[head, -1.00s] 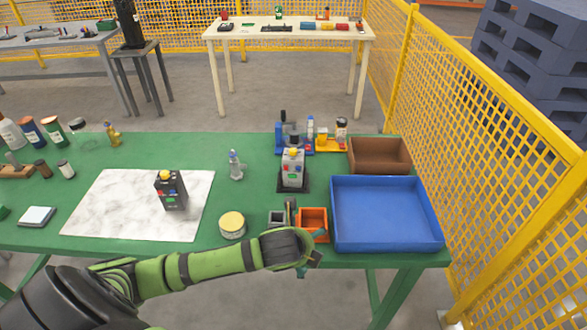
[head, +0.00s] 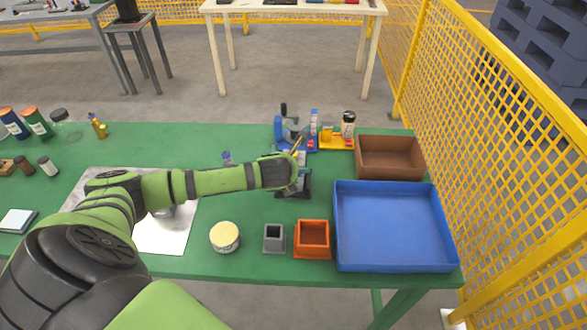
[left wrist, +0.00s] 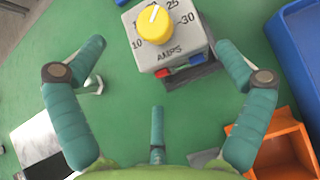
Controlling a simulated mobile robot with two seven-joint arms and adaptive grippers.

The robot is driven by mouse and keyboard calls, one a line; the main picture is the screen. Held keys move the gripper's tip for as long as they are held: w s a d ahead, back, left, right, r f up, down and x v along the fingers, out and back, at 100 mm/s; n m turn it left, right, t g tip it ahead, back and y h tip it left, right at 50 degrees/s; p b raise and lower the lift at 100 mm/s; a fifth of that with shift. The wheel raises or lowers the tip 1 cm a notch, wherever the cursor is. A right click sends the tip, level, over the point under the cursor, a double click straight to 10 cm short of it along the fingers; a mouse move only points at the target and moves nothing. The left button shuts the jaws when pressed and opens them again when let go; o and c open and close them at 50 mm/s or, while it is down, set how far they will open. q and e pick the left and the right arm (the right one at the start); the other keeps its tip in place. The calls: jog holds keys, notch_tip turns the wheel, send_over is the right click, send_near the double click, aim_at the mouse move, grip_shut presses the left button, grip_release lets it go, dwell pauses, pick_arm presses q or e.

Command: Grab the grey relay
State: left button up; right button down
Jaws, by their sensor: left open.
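The grey relay (left wrist: 165,45) has a yellow knob and a number scale on its top face, with a red and a blue part on its side. It stands on a dark base on the green table. In the head view my left gripper and forearm hide most of it. My left gripper (left wrist: 160,46) is open, its teal fingers spread on either side of the relay's near side, with nothing held. It also shows over the relay in the head view (head: 297,155). I cannot tell whether any finger touches the relay. My right gripper is not in view.
A blue tray (head: 395,264) is at the right, with a brown box (head: 390,172) behind it. An orange box (head: 311,252), a small grey box (head: 273,246) and a round tin (head: 224,237) stand at the front. Yellow mesh fencing (head: 480,140) runs along the right.

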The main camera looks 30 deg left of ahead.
aim_at(300, 182)
pick_arm(q)
jog(key=x, duration=0.4)
jog(key=shift+w+f+p, duration=0.2)
jog(key=shift+w+p, duration=0.1)
jog(key=shift+w, duration=0.05)
jog(key=shift+c, duration=1.2)
jog(key=shift+s, duration=0.1)
jog(key=c, duration=0.7)
jog(key=shift+c, duration=1.1)
jog(key=shift+r, duration=0.15)
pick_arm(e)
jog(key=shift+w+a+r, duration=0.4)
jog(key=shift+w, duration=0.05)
